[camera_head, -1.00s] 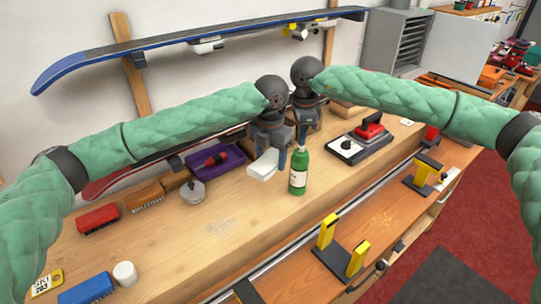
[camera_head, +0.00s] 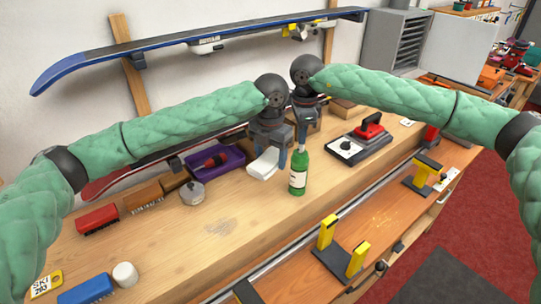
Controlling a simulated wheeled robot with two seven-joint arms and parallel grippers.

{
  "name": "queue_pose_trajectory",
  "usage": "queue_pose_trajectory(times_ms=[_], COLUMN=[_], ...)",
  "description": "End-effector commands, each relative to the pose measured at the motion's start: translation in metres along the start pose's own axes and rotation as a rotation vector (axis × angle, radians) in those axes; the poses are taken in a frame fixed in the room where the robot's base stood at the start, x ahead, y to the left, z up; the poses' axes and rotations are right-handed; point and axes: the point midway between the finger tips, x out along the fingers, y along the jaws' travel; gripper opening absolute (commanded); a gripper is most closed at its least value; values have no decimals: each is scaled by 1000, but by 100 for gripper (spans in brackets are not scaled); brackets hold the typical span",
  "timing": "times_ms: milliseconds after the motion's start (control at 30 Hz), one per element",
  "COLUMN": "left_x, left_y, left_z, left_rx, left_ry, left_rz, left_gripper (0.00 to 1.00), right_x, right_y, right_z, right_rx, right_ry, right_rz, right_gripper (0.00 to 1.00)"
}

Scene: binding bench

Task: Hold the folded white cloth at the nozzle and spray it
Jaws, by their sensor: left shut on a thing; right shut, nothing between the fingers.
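The folded white cloth (camera_head: 263,163) is held by my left gripper (camera_head: 277,150), which is shut on it just above the bench. The green bottle (camera_head: 298,173) with a pale label stands upright on the bench, just right of the cloth. Its top is close to my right gripper (camera_head: 301,137), which is shut with nothing between its fingers, above the bottle. The nozzle is too small and partly hidden to make out. I cannot tell whether the cloth touches the bottle.
A purple tray (camera_head: 228,166) with a red-handled tool and a round metal tin (camera_head: 192,193) lie left of the cloth. A red-handled iron (camera_head: 370,126) sits on a base at the right. Yellow vise posts (camera_head: 327,232) stand along the front.

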Motion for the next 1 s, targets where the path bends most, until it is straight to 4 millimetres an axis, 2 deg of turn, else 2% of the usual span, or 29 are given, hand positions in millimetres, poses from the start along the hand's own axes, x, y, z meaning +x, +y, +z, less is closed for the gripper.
queue_pose_trajectory(times_ms=[33,167,1000], left_x=[-5,-4,0], left_y=[4,4,2], left_z=[1,1,0], left_rx=[-8,-9,-4], left_ry=[-8,-7,1], left_rz=[2,2,0], left_gripper=[43,43,43], right_x=[5,4,-19], right_y=[1,1,0], right_z=[-3,-3,-1], right_rx=[3,3,1], right_ry=[6,6,1], right_rz=[8,7,-1], right_gripper=[0,0,0])
